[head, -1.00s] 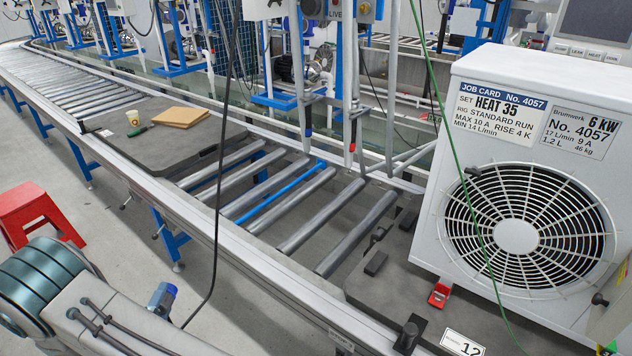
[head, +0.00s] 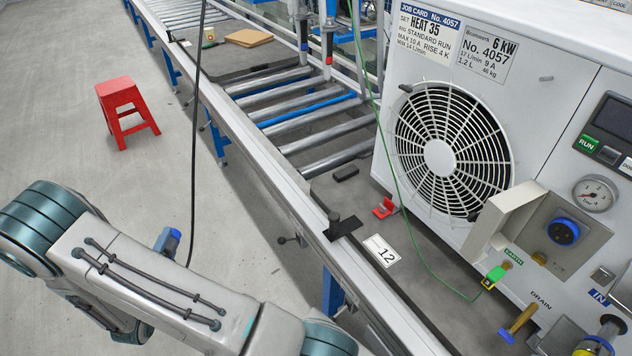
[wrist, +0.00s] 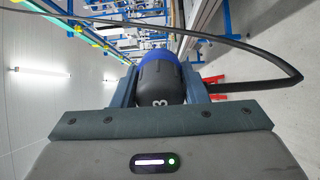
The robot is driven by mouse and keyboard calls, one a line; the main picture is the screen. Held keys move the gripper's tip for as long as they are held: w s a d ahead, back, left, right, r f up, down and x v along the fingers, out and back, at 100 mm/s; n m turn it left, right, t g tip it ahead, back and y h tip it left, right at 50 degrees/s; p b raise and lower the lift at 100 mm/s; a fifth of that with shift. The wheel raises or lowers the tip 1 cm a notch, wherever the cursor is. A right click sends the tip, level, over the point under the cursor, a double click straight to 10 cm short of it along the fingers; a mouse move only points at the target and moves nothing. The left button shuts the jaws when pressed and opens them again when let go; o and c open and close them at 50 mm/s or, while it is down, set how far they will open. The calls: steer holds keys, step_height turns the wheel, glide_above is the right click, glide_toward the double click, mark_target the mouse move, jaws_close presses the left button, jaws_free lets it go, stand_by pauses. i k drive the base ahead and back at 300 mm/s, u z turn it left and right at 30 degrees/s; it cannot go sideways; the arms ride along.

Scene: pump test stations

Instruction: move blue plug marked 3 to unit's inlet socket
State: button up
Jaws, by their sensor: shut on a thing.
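My gripper (wrist: 158,88) is shut on the blue plug (wrist: 160,62), which has a dark body marked 3 and its blue end pointing away from the wrist. In the head view the plug's blue end (head: 176,234) seems to show behind my arm, with most of the gripper hidden. The unit (head: 545,80) stands on the right. On its side is a round blue pin socket (head: 563,232) in a recess, beside an open pale flap. The plug is well to the left of this socket and apart from it.
A green plug (head: 494,276) with a green cable sits at the EARTH label. A black cable (head: 196,130) hangs left of the conveyor. The conveyor rail (head: 225,125) runs between my arm and the unit. A red stool (head: 122,100) stands on otherwise open floor.

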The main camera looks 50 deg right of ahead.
mark_target(562, 228)
steer(key=z, duration=0.55)
steer(key=k, duration=1.2)
steer(key=z, duration=0.75)
